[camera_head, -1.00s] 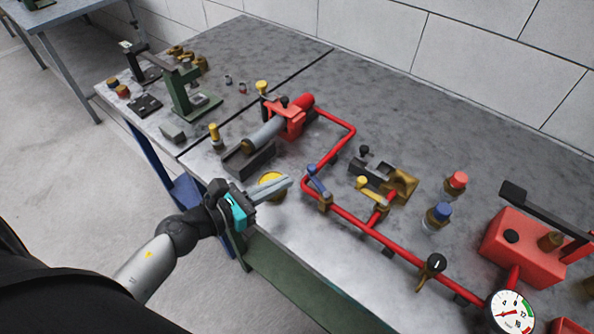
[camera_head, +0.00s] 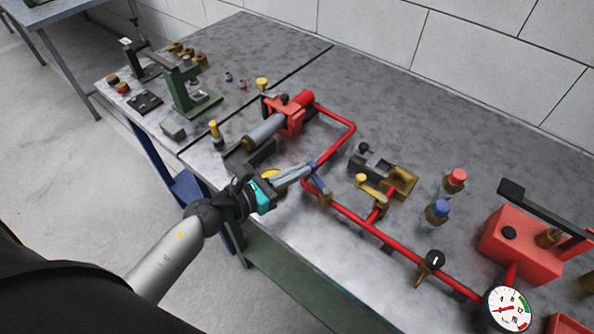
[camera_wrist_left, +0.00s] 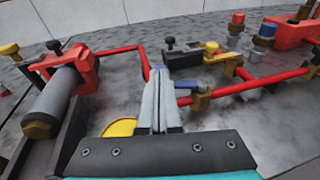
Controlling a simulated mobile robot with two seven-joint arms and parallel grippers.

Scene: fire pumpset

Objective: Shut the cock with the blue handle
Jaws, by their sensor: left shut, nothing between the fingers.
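The cock with the blue handle (camera_head: 318,183) sits on the red pipe near the bench's front edge. Its handle lies slantwise across the pipe, above a brass body (camera_head: 325,201). My left gripper (camera_head: 311,167) is shut and empty. Its fingertips are at the upper left end of the blue handle and look to touch or nearly touch it; I cannot tell which. In the left wrist view the shut fingers (camera_wrist_left: 158,88) cover much of the handle, and the brass body (camera_wrist_left: 200,101) shows to their right. My right gripper is not in view.
A yellow-handled cock (camera_head: 370,187) and a black-knobbed valve (camera_head: 431,262) stand further along the red pipe (camera_head: 352,217). A grey cylinder in a red clamp (camera_head: 288,118) lies behind my gripper.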

